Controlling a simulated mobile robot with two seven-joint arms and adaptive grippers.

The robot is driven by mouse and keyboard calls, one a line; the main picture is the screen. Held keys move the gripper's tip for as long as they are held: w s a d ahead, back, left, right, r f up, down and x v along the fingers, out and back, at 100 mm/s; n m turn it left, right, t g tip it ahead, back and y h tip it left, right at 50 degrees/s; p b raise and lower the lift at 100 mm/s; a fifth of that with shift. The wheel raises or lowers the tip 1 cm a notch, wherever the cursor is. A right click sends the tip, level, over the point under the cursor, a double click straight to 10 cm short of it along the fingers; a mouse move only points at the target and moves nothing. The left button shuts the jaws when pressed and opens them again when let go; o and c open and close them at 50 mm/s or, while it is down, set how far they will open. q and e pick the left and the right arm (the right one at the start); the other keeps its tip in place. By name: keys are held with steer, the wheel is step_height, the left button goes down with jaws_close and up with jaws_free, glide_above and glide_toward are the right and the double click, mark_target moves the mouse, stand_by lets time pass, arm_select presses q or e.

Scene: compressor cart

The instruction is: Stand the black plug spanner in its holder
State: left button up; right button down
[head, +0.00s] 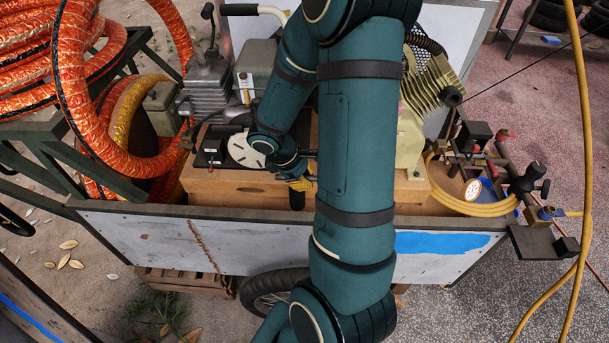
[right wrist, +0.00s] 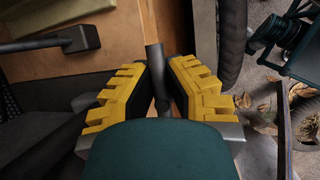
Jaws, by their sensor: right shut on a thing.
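My right gripper (head: 301,184) is in front of the wooden bed of the cart, near its front board. In the right wrist view the yellow-padded fingers of this gripper (right wrist: 160,95) are shut on a dark round bar, the black plug spanner (right wrist: 154,62). One end of it sticks out beyond the fingertips. In the head view a short black end of the spanner (head: 297,200) hangs below the fingers. I cannot make out the holder; my arm covers the middle of the cart. My left gripper is not in view.
The grey engine (head: 207,85) and orange hoses (head: 75,80) are farther left. A yellow hose and valves (head: 470,195) lie right. The cart's front board (head: 150,240) runs along the near side.

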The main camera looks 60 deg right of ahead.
steer(key=shift+f, duration=0.45)
steer(key=c, duration=0.6)
jaws_free()
steer(key=shift+r+p, duration=2.4)
steer(key=shift+r, duration=0.65)
